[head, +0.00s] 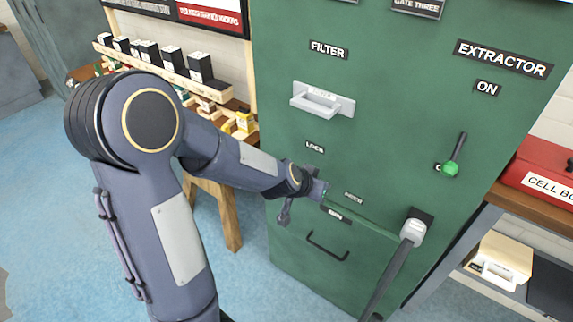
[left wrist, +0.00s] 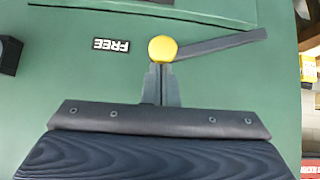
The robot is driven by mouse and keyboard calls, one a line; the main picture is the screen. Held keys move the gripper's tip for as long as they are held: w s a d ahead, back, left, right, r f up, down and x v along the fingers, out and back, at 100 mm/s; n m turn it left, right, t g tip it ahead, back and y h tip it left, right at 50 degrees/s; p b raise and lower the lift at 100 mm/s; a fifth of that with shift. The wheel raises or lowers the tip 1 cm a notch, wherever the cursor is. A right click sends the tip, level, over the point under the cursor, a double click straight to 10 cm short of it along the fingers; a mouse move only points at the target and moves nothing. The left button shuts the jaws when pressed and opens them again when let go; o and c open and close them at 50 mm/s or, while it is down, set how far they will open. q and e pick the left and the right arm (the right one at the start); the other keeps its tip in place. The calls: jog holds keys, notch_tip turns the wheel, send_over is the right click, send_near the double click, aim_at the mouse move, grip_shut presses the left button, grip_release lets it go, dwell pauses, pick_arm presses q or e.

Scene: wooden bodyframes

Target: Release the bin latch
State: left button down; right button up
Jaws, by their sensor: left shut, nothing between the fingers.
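The bin latch shows in the left wrist view as a dark grey lever (left wrist: 222,45) with a round yellow knob (left wrist: 161,49) at its end. It lies on the green cabinet front, and the knob is beside the FREE label (left wrist: 110,45), which appears upside down. My left gripper (left wrist: 161,70) is shut and empty. Its fingertips are at the knob and seem to touch it. In the head view my left arm reaches to the cabinet between the LOCK label (head: 315,147) and the small FREE label (head: 354,196). There the arm hides the latch. My right gripper is not in view.
Below the arm is the bin front with a dark handle (head: 327,246). A grey bar with a light block (head: 413,231) stands out at right. The filter handle (head: 323,99) is above, the green-knobbed extractor lever (head: 451,167) upper right. A parts shelf (head: 175,72) stands left.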

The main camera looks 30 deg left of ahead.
pick_arm(q)
jog(key=shift+s+d+f+p, duration=0.1)
jog(key=shift+d+f+p, duration=0.1)
jog(key=shift+d+f, duration=0.45)
jog(key=shift+s+d+f+p, duration=0.1)
jog(key=shift+d+f+p, duration=0.1)
jog(key=shift+d+f, duration=0.35)
jog(key=shift+f, duration=0.3)
